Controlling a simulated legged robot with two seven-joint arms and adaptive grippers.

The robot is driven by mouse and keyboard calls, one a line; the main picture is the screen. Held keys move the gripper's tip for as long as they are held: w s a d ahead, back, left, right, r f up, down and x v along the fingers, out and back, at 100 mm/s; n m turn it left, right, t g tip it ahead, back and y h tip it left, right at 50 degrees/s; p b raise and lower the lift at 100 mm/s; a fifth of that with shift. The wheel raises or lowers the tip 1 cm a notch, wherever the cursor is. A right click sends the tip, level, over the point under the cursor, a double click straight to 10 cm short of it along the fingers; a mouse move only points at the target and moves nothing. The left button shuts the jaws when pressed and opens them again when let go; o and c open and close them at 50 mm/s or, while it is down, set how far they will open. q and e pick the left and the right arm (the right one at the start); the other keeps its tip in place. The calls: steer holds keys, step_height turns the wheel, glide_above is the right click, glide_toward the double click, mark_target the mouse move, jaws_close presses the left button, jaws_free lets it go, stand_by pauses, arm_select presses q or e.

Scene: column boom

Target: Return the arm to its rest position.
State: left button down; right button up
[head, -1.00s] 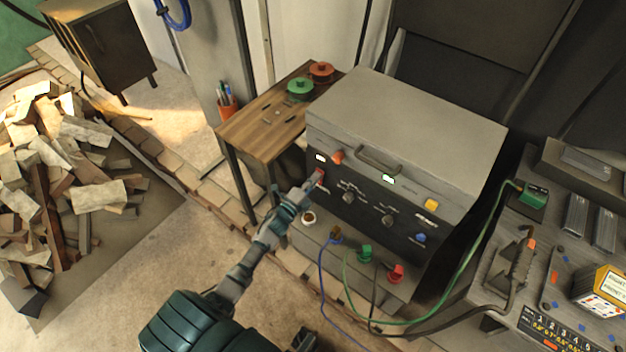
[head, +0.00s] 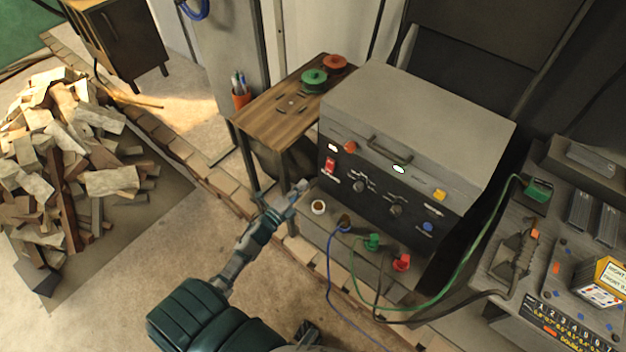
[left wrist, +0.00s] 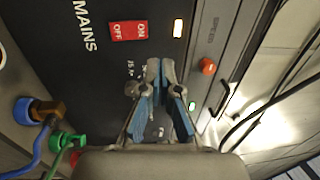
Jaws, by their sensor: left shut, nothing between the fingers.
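My left gripper (head: 301,187) is in front of the grey and black power unit (head: 415,110), below and to the left of its red switch (head: 329,164). It is shut and empty, apart from the panel. In the left wrist view the gripper (left wrist: 165,68) points at the panel, and the red ON/OFF switch (left wrist: 128,31) beside the word MAINS is above and to the left of the fingertips. Two lamps, one near the switch (left wrist: 178,28) and one on the lid edge (head: 399,169), are lit. My right gripper does not show.
Green (head: 372,241) and red (head: 401,262) plugs and cables stand at the unit's front ledge. A wooden table (head: 275,118) with green and red spools is behind left. A woodpile (head: 75,165) lies at left. A cluttered bench (head: 500,265) is at right.

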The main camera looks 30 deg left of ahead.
arm_select(q)
steer(key=s+d+f+n+g+y, duration=0.2)
steer(key=s+f+n+g, duration=0.25)
steer(key=f, duration=0.55)
steer(key=s+d+f+n+g+y, duration=0.1)
steer(key=s+d+f+n+g, duration=0.3)
steer(key=f, duration=0.6)
steer(key=s+d+f+n+g, duration=0.4)
steer(key=s+f, duration=0.4)
steer(key=s, duration=0.4)
steer(key=s+d+f+n+g+h+p, duration=0.1)
steer(key=s+d+f+n+g, duration=0.3)
steer(key=s+f, duration=0.4)
steer(key=s+d+g, duration=0.1)
steer(key=s+d, duration=0.1)
steer(key=s, duration=0.2)
steer(key=shift+s+f+h+p, duration=0.15)
steer(key=shift+s+h+p, duration=0.15)
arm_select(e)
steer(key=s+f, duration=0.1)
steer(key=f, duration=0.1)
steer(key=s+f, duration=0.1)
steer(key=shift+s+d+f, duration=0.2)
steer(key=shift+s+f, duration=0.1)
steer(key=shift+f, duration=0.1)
arm_select(q)
steer(key=shift+d, duration=0.4)
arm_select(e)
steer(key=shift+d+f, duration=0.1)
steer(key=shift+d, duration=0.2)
